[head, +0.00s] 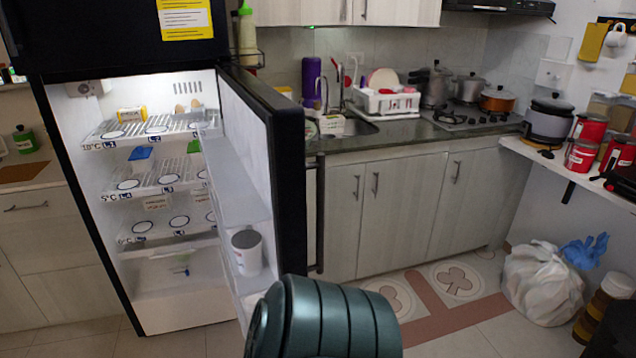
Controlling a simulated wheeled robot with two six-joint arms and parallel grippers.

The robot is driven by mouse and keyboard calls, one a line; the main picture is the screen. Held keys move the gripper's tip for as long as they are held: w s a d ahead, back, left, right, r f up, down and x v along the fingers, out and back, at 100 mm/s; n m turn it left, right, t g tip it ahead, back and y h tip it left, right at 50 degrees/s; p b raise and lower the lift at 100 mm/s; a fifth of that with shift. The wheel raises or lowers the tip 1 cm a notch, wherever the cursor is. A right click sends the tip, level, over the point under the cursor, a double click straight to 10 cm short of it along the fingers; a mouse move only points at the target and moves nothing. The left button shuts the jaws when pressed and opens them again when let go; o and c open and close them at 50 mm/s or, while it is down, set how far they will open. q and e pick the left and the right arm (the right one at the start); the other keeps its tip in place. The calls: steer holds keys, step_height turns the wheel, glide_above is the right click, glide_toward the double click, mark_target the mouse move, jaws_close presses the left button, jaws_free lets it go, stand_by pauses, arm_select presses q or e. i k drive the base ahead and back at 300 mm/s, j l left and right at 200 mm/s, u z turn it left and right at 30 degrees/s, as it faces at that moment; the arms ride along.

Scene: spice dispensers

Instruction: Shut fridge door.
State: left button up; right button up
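The fridge (62,190) is black outside with a lit white interior, and it stands open at the left. Its door (288,180) is swung wide out toward me, hinged on the right side of the opening. A dark vertical handle (319,215) shows along the right side of the door. The door's inner shelves face left, and a white cup-shaped container (247,252) stands in a low one. The door's lower end is partly hidden by a dark green ribbed shape at the bottom centre. Neither of my grippers can be made out.
Wire shelves (160,178) inside the fridge hold a few small items. Cabinets (400,205) and a counter with a sink and stove stand behind the door. A white bag (541,285) lies on the floor at right. Tiled floor (455,345) is open in front of the cabinets.

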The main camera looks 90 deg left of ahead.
mark_target(256, 172)
steer(key=i+j+u, duration=0.1)
steer(key=i+u, duration=0.2)
steer(key=u, duration=0.2)
steer(key=i+u, duration=0.25)
steer(key=u, duration=0.2)
steer(key=i+u, duration=0.3)
steer(key=u, duration=0.2)
steer(key=i+l+u, duration=0.25)
steer(key=u, duration=0.25)
steer(key=i+u, duration=0.15)
steer(key=u, duration=0.25)
steer(key=i+u, duration=0.15)
steer(key=u, duration=0.3)
steer(key=i+u, duration=0.2)
steer(key=u, duration=0.2)
steer(key=i+u, duration=0.1)
steer(key=u, duration=0.35)
steer(key=i+l+u, duration=0.15)
steer(key=u, duration=0.25)
steer(key=i+l+u, duration=0.25)
steer(key=u, duration=0.15)
steer(key=l, duration=0.1)
